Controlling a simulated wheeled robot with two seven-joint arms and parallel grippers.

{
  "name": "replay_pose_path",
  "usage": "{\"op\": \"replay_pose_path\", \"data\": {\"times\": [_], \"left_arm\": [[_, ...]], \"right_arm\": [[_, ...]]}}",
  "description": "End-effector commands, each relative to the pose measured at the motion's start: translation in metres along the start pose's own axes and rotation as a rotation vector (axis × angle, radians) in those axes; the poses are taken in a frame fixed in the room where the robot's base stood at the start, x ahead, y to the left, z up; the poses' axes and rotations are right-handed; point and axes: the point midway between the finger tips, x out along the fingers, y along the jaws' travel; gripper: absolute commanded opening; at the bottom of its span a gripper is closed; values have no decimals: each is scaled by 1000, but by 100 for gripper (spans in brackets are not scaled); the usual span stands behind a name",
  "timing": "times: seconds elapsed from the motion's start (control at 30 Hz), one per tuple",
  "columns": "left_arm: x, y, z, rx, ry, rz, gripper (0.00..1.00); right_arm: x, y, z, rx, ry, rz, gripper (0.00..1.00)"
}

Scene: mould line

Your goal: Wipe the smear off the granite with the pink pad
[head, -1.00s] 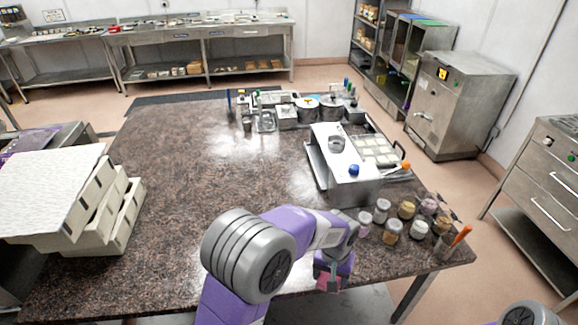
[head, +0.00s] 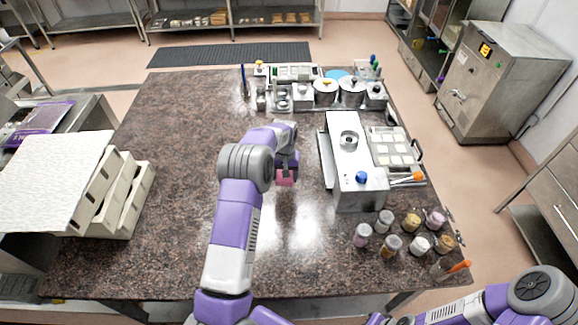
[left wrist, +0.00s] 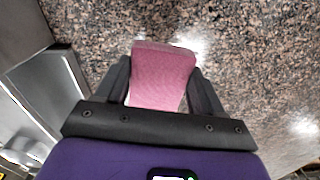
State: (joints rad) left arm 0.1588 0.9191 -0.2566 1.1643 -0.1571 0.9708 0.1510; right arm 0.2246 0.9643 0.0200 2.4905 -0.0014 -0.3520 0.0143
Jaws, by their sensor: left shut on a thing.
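The pink pad (left wrist: 162,75) is between the two black fingers of my left gripper (left wrist: 162,90) in the left wrist view. In the head view the pad (head: 285,180) shows small and pink below the left gripper (head: 286,170), which is shut on it. It is over the middle of the speckled brown granite (head: 180,170), left of the steel machine. I cannot tell whether the pad touches the stone. Bright glossy patches show on the granite around the pad; I cannot tell a smear from these reflections. My right gripper is out of view; part of my right arm shows at the bottom right.
A steel machine (head: 350,150) stands right of the pad, with a tray of moulds (head: 392,148) beside it. Several jars (head: 390,247) stand at the front right. Pots (head: 325,92) line the back. Stacked white trays (head: 55,190) stand at left. The granite's left half is clear.

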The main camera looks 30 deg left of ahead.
Motion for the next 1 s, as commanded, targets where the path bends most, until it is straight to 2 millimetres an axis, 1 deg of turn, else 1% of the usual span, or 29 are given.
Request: {"op": "replay_pose_path", "data": {"times": [0.27, 0.5, 0.63, 0.77, 1.0], "left_arm": [[18, -1, 0, -1, -2, 0, 44], [44, 0, 0, -1, -2, 0, 44], [55, 0, 0, -1, -1, 0, 44], [60, 0, 0, -1, -1, 0, 44], [60, 0, 0, -1, 0, 0, 44]], "right_arm": [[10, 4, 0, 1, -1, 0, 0], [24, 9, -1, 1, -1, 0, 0], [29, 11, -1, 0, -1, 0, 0], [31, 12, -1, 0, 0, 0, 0], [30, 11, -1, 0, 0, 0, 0]]}}
